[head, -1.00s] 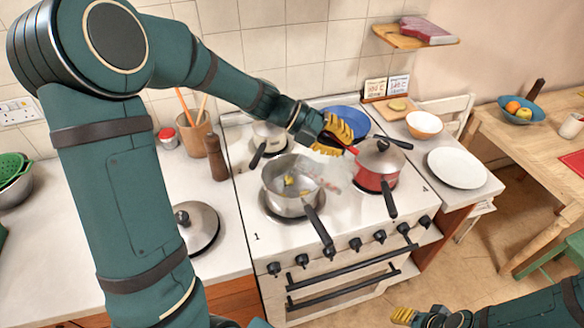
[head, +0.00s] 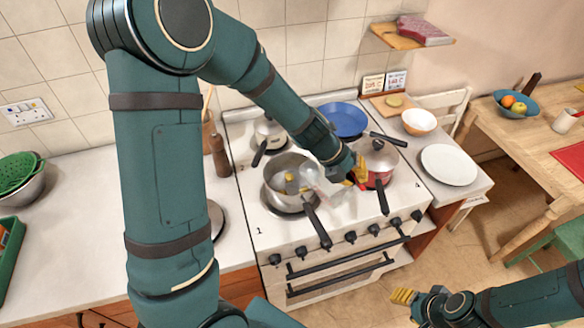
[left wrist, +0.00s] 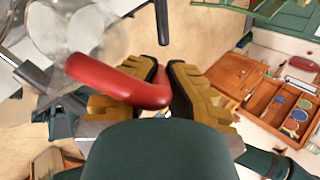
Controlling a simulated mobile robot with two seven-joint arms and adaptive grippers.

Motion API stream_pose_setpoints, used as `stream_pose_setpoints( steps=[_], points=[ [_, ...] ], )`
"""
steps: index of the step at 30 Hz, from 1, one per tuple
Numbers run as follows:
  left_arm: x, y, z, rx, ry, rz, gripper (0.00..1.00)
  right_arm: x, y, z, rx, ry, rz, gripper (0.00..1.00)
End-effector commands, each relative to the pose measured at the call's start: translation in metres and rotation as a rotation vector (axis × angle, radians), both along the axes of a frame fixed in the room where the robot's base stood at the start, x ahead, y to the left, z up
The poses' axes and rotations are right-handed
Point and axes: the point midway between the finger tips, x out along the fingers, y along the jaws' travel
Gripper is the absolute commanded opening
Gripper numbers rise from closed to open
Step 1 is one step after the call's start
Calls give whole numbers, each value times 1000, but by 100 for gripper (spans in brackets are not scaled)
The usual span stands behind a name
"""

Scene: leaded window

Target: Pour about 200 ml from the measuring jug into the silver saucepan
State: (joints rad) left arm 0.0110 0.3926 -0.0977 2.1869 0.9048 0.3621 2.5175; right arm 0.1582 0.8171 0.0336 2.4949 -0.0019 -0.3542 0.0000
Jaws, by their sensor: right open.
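The silver saucepan (head: 272,198) stands on the front left of the hob, with its black handle toward the front. The clear measuring jug (head: 327,188) is tilted beside and above the pan's right rim, its mouth side toward the pan. My left gripper (head: 357,172) is to the right of the jug. In the left wrist view its yellow fingers close on the jug's red handle (left wrist: 118,84). Something small and yellowish shows inside the pan; I cannot tell what. The liquid level and any stream cannot be made out. My right gripper (head: 404,296) is open and empty, low in front of the cooker.
A red lidded saucepan (head: 378,160) stands close to the right of my left gripper. A white plate (head: 449,165) lies on the right counter. The left counter has free room.

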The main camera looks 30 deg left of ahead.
Motion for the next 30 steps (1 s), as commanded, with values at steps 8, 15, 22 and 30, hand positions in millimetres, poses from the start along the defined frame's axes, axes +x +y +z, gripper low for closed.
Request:
stream_pose_setpoints(
  steps=[8,15,22,30],
  points=[
    [1,0,16,-1,-2,1,0,0,0,15,0,0,0,47],
    [0,-2,14,15,-1,-3,0,0,0,15,0,0,0,47],
    [0,-8,10,83,-8,-9,0,0,0,13,0,0,0,47],
    [0,-13,6,166,-16,-11,0,0,0,11,0,0,0,47]
  ],
)
